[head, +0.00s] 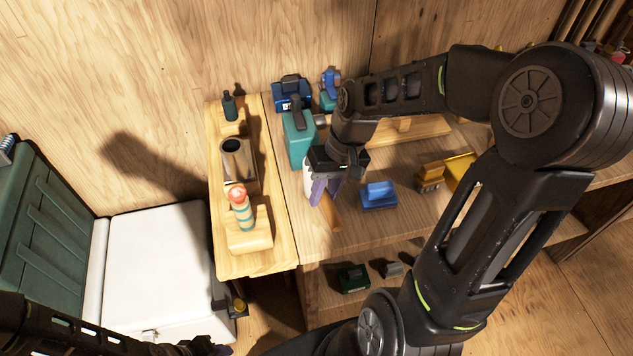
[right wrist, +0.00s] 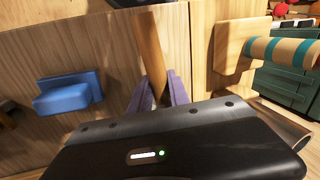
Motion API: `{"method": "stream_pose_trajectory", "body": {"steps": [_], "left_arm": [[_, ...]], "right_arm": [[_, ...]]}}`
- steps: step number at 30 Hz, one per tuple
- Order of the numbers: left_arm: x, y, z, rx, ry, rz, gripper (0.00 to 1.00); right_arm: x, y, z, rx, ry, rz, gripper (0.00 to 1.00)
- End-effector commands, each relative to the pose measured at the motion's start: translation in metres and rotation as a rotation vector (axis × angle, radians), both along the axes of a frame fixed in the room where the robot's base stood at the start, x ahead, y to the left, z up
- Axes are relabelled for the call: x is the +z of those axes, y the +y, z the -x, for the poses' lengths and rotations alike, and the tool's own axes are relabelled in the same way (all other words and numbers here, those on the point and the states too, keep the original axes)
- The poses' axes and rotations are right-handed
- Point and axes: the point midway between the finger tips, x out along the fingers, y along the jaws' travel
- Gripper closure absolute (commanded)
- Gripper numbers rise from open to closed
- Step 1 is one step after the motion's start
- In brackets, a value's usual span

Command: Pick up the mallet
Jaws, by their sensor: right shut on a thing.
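The mallet's wooden handle (head: 331,213) shows just beyond my right gripper (head: 322,197) in the head view, over the front part of the workbench. In the right wrist view the handle (right wrist: 148,45) runs up from between the purple fingers of the right gripper (right wrist: 166,88), which are shut on it. The mallet's head is not clearly visible; the gripper hides part of that area. I cannot tell whether the mallet touches the bench. My left gripper (head: 205,347) is partly in view at the bottom edge in the head view, its fingers unclear.
A blue block-like item (head: 378,195) sits right of the gripper; it also shows in the right wrist view (right wrist: 68,92). A teal container (head: 299,140) stands behind. A striped float (head: 240,207) on a wooden block is left. A yellow item (head: 459,170) lies right. A white cooler (head: 160,265) stands lower left.

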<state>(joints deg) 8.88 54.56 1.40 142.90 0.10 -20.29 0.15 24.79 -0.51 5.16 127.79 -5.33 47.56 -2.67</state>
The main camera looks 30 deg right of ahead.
Motion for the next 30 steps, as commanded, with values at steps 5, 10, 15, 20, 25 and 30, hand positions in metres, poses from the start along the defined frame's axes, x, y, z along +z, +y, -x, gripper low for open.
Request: {"method": "stream_pose_trajectory", "body": {"steps": [5,10,15,20,25,30], "left_arm": [[0.000,0.000,0.000,0.000,0.000,0.000,0.64],[0.000,0.000,0.000,0.000,0.000,0.000,0.64],[0.000,0.000,0.000,0.000,0.000,0.000,0.64],[0.000,0.000,0.000,0.000,0.000,0.000,0.64],[-0.002,0.000,0.000,0.000,0.000,0.000,0.64],[-0.004,0.000,0.000,-0.001,-0.001,0.001,0.64]], "right_arm": [[0.000,0.000,0.000,0.000,0.000,0.000,1.00],[0.000,0.000,0.000,0.000,0.000,0.000,1.00],[0.000,0.000,0.000,0.000,-0.001,0.000,1.00],[0.004,0.000,-0.001,0.000,-0.004,0.001,1.00],[0.025,-0.001,-0.002,-0.001,-0.007,0.002,1.00],[0.058,0.000,-0.002,-0.001,-0.008,0.002,1.00]]}}
